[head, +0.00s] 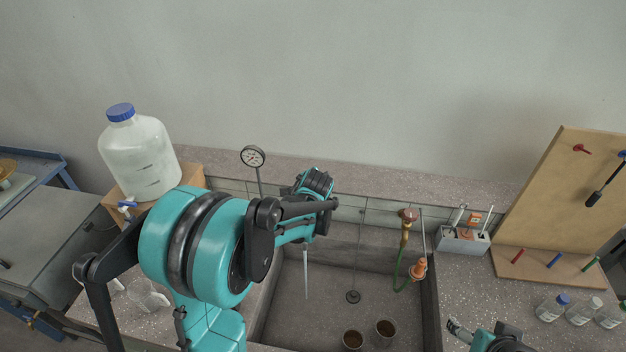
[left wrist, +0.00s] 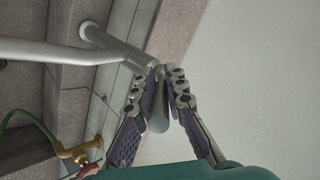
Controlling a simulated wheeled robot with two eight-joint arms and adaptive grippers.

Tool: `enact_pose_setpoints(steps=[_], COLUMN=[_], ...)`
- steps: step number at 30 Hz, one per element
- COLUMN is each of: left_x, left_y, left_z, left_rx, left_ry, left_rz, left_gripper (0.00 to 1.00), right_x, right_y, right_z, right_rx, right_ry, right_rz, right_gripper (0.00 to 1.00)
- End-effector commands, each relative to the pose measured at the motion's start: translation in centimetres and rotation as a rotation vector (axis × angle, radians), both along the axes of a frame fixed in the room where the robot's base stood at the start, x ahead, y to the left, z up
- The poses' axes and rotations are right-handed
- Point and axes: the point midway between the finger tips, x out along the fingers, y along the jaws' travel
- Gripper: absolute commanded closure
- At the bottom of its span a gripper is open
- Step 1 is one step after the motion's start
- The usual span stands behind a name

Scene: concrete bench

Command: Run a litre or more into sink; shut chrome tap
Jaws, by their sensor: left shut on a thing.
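The chrome tap (left wrist: 122,50) is mounted on the tiled back wall of the sink (head: 330,290), and its long pale spout shows in the left wrist view. My left gripper (left wrist: 160,86) is shut on the tap's grey handle (left wrist: 157,115), with a finger on either side of it. In the head view, my left arm and gripper (head: 322,196) hide most of the tap. A thin pale line drops below them over the sink; I cannot tell whether it is spout or water. My right gripper (head: 458,330) is low at the bottom edge, its fingers too small to read.
Two dark-filled cups (head: 385,328) stand in the sink near a round drain piece (head: 352,297). A brass tap (head: 408,217) with a green hose is on the right. A blue-capped carboy (head: 140,155) stands at left; bottles (head: 552,308) and a pegboard (head: 570,195) are at right.

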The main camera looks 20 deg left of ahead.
Motion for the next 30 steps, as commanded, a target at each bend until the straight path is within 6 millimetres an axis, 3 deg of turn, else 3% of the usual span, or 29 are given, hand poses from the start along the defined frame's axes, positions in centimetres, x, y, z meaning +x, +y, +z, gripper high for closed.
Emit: enact_pose_setpoints(steps=[6, 22, 23, 25, 30], left_x=[0.30, 0.39, 0.38, 0.38, 0.39], left_y=[0.06, 0.11, 0.12, 0.11, 0.11], left_z=[0.44, 0.38, 0.38, 0.38, 0.39], left_rx=[-0.020, -0.026, -0.026, -0.026, -0.026], left_ry=[0.074, 0.100, 0.100, 0.100, 0.100], left_rz=[0.000, 0.001, 0.001, 0.001, 0.001], left_gripper=[1.00, 1.00, 0.83, 0.67, 0.67], right_x=[0.00, -0.01, -0.01, -0.01, -0.01], right_y=[0.00, 0.00, 0.00, 0.00, 0.00], right_z=[1.05, 1.21, 1.21, 1.21, 1.21], right_rx=[0.000, 0.000, 0.000, 0.000, 0.000], right_ry=[0.000, 0.000, 0.000, 0.000, 0.000], right_rz=[0.000, 0.000, 0.000, 0.000, 0.000], right_gripper=[0.22, 0.22, 0.22, 0.22, 0.22])
